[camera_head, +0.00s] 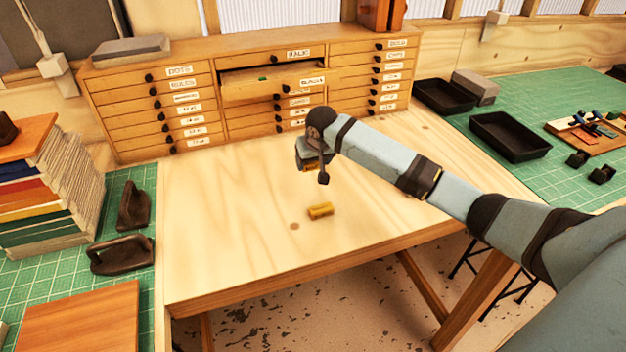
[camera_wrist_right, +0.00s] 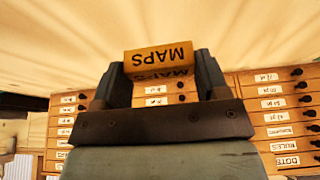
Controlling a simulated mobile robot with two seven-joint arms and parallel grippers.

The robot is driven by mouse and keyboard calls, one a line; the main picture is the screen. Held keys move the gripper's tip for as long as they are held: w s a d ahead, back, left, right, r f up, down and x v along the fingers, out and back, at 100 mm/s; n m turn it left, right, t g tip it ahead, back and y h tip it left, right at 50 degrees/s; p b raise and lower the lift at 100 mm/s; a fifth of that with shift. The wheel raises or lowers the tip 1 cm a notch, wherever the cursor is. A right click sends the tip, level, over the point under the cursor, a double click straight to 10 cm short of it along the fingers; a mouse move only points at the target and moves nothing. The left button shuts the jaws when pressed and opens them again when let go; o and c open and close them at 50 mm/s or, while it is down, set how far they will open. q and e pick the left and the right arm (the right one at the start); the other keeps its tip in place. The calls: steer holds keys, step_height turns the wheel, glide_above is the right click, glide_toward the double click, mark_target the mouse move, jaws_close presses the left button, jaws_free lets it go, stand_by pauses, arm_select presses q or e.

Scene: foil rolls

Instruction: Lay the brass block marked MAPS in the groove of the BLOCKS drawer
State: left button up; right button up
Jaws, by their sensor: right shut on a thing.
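The brass block marked MAPS (camera_wrist_right: 158,58) is gripped between the two fingers of my right gripper (camera_head: 311,164), and its lettering shows upside down in the right wrist view. In the head view the block is mostly hidden, and the gripper is above the table, in front of the cabinet. The BLOCKS drawer (camera_head: 248,91) is pulled out in the middle column of the cabinet, beyond and above the gripper. Its inside shows only as a dark strip with a small green spot, and I cannot make out the groove. My left gripper is not in view.
A gold-coloured roll-shaped piece (camera_head: 320,210) lies on the bare wooden table (camera_head: 230,240) below the gripper. The cabinet's other drawers (camera_head: 185,110) look shut. Black trays (camera_head: 510,136) stand on the green mat at right. Books (camera_head: 60,195) are stacked at left.

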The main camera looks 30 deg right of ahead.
mark_target(311, 186)
steer(key=shift+f, duration=3.65)
steer(key=o, duration=0.8)
steer(key=shift+f, duration=0.15)
steer(key=shift+c, duration=0.2)
steer(key=o, duration=0.4)
